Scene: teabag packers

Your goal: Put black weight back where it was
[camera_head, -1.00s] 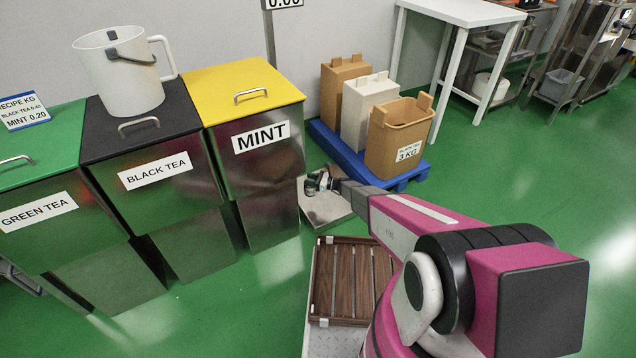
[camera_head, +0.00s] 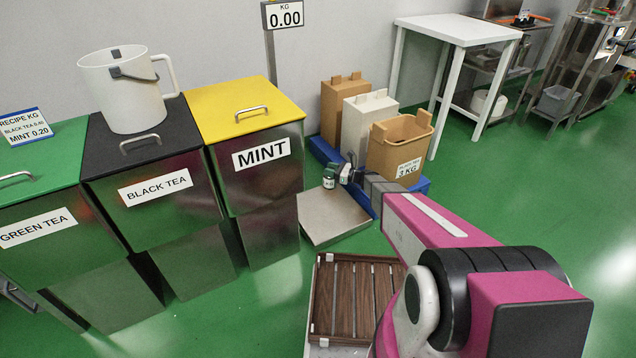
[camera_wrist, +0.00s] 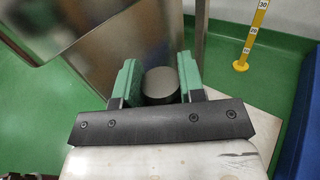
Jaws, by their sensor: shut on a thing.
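The black weight (camera_wrist: 160,84) is a dark round cylinder, seen from above in the wrist view. My gripper (camera_wrist: 158,78) is shut on it, with one green finger on each side. In the head view my gripper (camera_head: 334,178) is over the metal scale platform (camera_head: 335,222) on the floor, right of the mint bin. The weight cannot be clearly made out in that view. The scale display (camera_head: 285,14) reads 0.00. I cannot tell how high the weight is above the platform.
The mint bin (camera_head: 250,155) and black tea bin (camera_head: 155,185) stand left. A blue pallet (camera_head: 325,152) with several boxes is close behind and right of my gripper. A brown slatted rack (camera_head: 345,295) is in front. A white table (camera_head: 455,30) stands at the back.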

